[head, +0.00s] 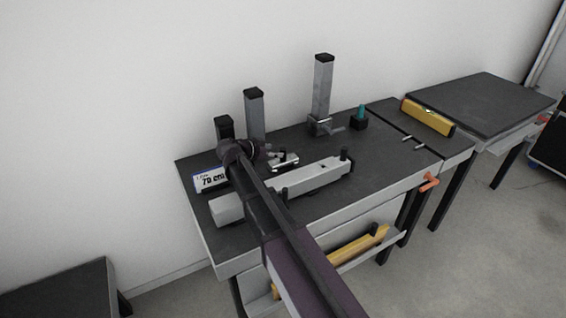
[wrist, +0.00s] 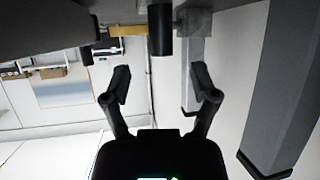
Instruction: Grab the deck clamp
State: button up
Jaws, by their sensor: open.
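My gripper (wrist: 160,85) is open, its two black fingers apart with nothing between them in the wrist view. In the head view, my gripper (head: 262,152) is over the back left of the dark worktop, its fingers small and partly hidden by my wrist. A small silver fitting (head: 286,161) with a dark part lies just right of it; contact cannot be judged. A grey clamp-like block (head: 319,125) with a side handle sits at the foot of the far post. Which one is the deck clamp is unclear. The wrist view, upside down, shows a black cylinder (wrist: 160,30) beyond the fingers.
Grey posts (head: 255,115) (head: 322,88) rise at the worktop's back. A long pale beam (head: 315,178) lies along its front. A black block with a teal peg (head: 359,122) stands right. A yellow level (head: 428,116) lies farther right. A label (head: 209,181) stands left.

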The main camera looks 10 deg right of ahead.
aim_at(282, 150)
jog(key=shift+b+x, duration=0.85)
jog(key=shift+x, duration=1.65)
jog(key=shift+w+r, duration=0.1)
jog(key=shift+r, duration=0.05)
grip_shut()
